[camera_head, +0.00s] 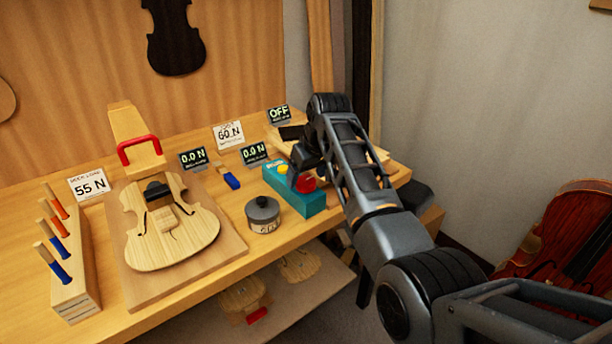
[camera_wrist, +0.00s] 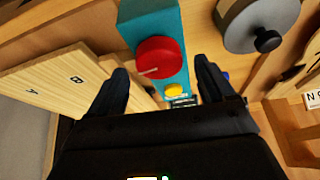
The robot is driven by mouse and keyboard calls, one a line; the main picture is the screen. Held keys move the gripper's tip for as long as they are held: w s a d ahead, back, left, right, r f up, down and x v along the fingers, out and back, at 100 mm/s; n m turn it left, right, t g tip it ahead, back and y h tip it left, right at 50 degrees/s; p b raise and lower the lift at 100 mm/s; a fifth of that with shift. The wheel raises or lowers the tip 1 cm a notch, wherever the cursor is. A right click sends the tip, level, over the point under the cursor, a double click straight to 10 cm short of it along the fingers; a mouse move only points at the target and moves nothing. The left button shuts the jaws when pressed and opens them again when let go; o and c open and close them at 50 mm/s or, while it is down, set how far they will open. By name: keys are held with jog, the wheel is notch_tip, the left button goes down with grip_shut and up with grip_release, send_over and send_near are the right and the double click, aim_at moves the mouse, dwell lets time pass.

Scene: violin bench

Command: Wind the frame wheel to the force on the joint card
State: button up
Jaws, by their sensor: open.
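A red wheel (camera_head: 305,183) with a pale mark sits on a teal block (camera_head: 312,203), beside a yellow button (camera_head: 283,169). In the wrist view the red wheel (camera_wrist: 159,57) lies ahead, between my gripper's two spread fingers. My gripper (camera_head: 300,160) is open and empty just above the block; I cannot tell whether a finger touches the wheel. A white card (camera_head: 228,134) reads 60 N; its small heading is hard to read. Two small displays, one left (camera_head: 194,158) and one nearer the block (camera_head: 255,154), both read 0.0 N. A third display (camera_head: 279,114) reads OFF.
A grey lidded pot (camera_head: 263,217) stands close left of the block. A violin body (camera_head: 172,238) lies on a board, below a neck-load card (camera_head: 90,185) reading 55 N. A rack (camera_head: 72,270) holds several handled tools. Pale boards (camera_wrist: 62,85) lie beside the block.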

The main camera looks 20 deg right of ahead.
jog(key=shift+w+a+f, duration=0.1)
jog(key=shift+w+f, duration=0.15)
jog(key=shift+f, duration=0.35)
jog(key=shift+c, duration=0.5)
jog(key=c, duration=1)
jog(key=shift+o, duration=0.2)
jog(key=shift+r+m+h+p, duration=0.1)
jog(key=shift+m+h+p, duration=0.2)
jog(key=shift+m+p, duration=0.35)
jog(key=m+h, duration=0.1)
jog(key=m, duration=0.2)
jog(key=o, duration=1.1)
jog(key=shift+c, duration=0.2)
